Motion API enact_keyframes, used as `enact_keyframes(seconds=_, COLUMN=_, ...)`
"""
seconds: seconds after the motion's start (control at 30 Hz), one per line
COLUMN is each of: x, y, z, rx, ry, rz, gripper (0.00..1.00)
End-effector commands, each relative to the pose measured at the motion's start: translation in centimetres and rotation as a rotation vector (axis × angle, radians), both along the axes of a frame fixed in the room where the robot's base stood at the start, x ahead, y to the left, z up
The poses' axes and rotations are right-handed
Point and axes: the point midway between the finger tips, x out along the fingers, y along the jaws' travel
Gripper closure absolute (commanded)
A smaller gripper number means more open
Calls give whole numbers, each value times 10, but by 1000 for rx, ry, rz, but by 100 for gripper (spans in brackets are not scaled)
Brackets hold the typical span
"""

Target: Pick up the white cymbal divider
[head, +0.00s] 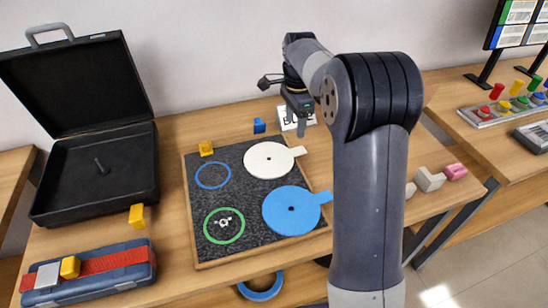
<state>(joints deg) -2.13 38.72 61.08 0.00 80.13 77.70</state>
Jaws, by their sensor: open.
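The white cymbal divider (267,159) is a flat white disc with a small centre hole and a tab pointing right. It lies on the dark mesh pad (235,189) in its upper right part. My gripper (300,128) is open and empty, pointing down above and behind the divider's tab, in front of a white card. It is apart from the divider. A blue divider (289,207) of the same shape lies just below the white one on the pad.
A blue ring (213,184) and a green ring (224,240) mark the pad's left side. An open black case (100,210) stands left. A blue box with a red strap (100,283) is at front left. Yellow blocks (206,148) and a blue block (259,126) lie around the pad.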

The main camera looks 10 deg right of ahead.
Motion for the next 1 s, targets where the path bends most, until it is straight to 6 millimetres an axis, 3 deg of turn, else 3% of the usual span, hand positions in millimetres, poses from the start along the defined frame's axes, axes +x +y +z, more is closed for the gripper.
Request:
enact_keyframes(seconds=0.2, x=0, y=0, z=-36, rx=0, ry=5, rz=0, gripper=43)
enact_keyframes(seconds=0.47, x=1, y=0, z=-58, rx=0, ry=4, rz=2, gripper=43)
enact_keyframes(seconds=0.7, x=4, y=1, z=-93, rx=0, ry=4, rz=2, gripper=43)
enact_keyframes(seconds=1.0, x=4, y=1, z=-102, rx=0, ry=1, rz=2, gripper=43)
